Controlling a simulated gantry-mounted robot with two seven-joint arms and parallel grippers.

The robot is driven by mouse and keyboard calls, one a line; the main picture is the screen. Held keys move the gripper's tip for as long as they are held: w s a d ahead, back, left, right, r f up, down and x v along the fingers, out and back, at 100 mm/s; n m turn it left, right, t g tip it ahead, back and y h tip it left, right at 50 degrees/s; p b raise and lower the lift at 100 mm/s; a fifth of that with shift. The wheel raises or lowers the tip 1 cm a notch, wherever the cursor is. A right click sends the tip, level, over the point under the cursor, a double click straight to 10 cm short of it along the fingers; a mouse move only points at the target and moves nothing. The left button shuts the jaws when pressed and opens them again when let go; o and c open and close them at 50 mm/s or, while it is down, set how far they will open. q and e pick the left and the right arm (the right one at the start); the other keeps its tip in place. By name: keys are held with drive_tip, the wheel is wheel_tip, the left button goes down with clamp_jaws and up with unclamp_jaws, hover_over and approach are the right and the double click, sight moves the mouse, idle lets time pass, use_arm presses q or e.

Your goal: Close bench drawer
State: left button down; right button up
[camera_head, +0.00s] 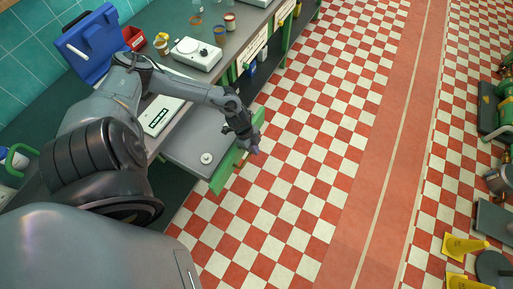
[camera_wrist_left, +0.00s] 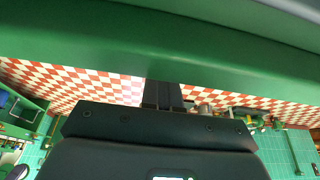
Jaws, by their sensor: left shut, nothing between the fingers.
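The bench drawer stands pulled out from the bench, its green front panel (camera_head: 222,178) facing the checkered floor. Its grey inside (camera_head: 185,143) shows, with a small white round object (camera_head: 206,158) in it. My left gripper (camera_head: 253,149) is at the outer side of the green front, near its far end. In the left wrist view, the shut, empty fingers (camera_wrist_left: 163,95) point up toward a broad green panel (camera_wrist_left: 130,55). I cannot tell if they touch it. My right gripper is in neither view.
The bench top carries a white scale (camera_head: 196,54), a flat white device (camera_head: 160,115), a blue case (camera_head: 88,45), a red bin (camera_head: 134,37) and several small jars. The floor right of the drawer is clear. Yellow signs (camera_head: 463,245) stand far right.

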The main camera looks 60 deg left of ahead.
use_arm(q)
drive_tip(key=p, duration=0.5)
hover_over(228, 142)
drive_tip(key=shift+d, duration=0.15)
drive_tip(key=shift+b, duration=0.3)
